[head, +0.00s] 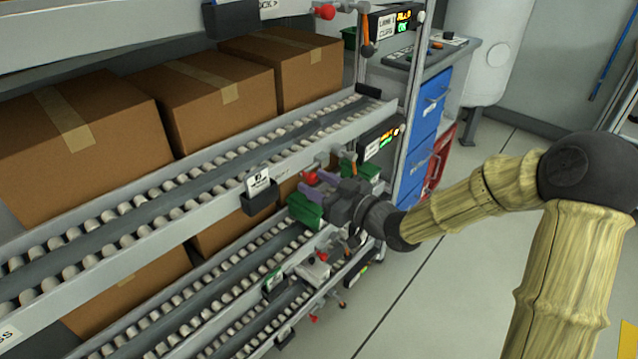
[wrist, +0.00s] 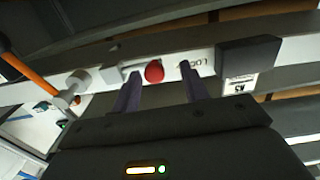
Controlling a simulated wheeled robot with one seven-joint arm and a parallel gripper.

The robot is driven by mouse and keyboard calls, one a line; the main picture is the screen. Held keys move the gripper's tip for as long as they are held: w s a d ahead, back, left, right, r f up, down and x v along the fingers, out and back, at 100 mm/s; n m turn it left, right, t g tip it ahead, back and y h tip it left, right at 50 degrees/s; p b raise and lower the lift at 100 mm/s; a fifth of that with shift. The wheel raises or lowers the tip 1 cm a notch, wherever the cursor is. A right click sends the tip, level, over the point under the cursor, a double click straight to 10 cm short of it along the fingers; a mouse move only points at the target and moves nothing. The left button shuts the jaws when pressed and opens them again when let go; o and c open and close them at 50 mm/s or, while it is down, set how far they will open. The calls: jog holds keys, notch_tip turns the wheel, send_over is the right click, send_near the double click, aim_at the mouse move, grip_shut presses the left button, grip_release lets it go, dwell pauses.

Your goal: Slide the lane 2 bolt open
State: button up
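A red bolt knob (wrist: 154,71) sits on a pale rail in the wrist view, with a light grey bar (wrist: 112,76) to its left. It also shows in the head view (head: 310,178) at the end of the middle roller lane. My gripper (wrist: 160,70) is open, with its two purple fingers on either side of the knob. I cannot tell whether they touch it. In the head view my gripper (head: 318,184) reaches in from the right. The lane sign (head: 381,144) beside it is too small to read, so the lane number is unclear.
An orange-handled lever (wrist: 24,64) stands left of the knob, and a black label holder (wrist: 248,55) is on its right. Cardboard boxes (head: 205,95) stand on the rollers. Other red knobs (head: 325,12) show above and below. The floor (head: 430,290) at right is clear.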

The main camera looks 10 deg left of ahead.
jog(key=shift+d, duration=0.45)
jog(key=p+v, duration=0.3)
jog(key=v, duration=1.3)
jog(key=shift+s+d, duration=0.25)
jog(key=shift+s, duration=0.05)
